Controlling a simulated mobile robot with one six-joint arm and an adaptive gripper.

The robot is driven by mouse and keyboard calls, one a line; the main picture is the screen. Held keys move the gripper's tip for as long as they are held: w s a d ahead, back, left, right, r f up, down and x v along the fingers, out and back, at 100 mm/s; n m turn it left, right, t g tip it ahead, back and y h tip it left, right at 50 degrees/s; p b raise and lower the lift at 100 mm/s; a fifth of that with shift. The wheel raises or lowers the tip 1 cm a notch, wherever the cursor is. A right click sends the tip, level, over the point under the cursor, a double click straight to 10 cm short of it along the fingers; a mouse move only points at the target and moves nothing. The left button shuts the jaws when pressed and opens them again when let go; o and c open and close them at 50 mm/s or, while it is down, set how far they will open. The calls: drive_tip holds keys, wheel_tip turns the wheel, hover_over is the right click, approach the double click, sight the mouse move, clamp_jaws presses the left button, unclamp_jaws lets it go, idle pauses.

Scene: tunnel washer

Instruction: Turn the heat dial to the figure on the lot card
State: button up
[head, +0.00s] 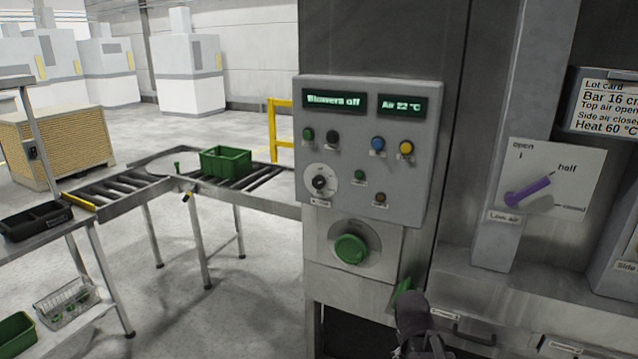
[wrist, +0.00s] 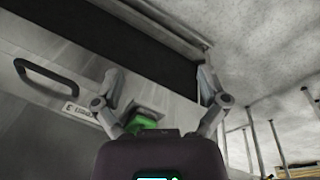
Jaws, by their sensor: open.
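The lot card (head: 604,102) at the upper right of the head view reads "Heat 60 °C". A white-faced dial (head: 319,182) with a black knob sits at the lower left of the grey control panel (head: 420,200); its label and figures are too small to read. The panel's display (head: 402,106) reads "Air 22 °C". A large green knob (head: 350,248) sits below the panel. My gripper (head: 410,302) is low and right of this knob, apart from both dials. In the wrist view my gripper (wrist: 158,76) is open, with a green part (wrist: 142,122) behind its fingers.
Another display (head: 334,100) reads "Blowers off". Several coloured buttons sit on the panel. A purple lever (head: 528,191) is at right, beside the "Low air" label. A dark handle (head: 474,335) lies right of my gripper. A roller conveyor with a green crate (head: 226,161) stands left.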

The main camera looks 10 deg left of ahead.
drive_tip(key=w+a+r+n+t+h+p, duration=0.35)
drive_tip(key=w+r+n, duration=0.35)
drive_tip(key=w, duration=0.4)
drive_tip(key=n+t+p, duration=0.7)
drive_tip(key=n+t, duration=0.6)
drive_tip(key=n, duration=0.9)
approach(317, 184)
drive_tip(key=a+v, duration=0.1)
drive_tip(key=v, duration=0.3)
drive_tip(key=shift+w+d+h, duration=0.15)
drive_tip(key=shift+w+h, duration=0.05)
drive_tip(key=shift+h, duration=0.25)
drive_tip(key=shift+w, duration=0.15)
drive_tip(key=x, duration=1.3)
drive_tip(key=shift+w+d+f, duration=0.2)
drive_tip(key=shift+w, duration=0.05)
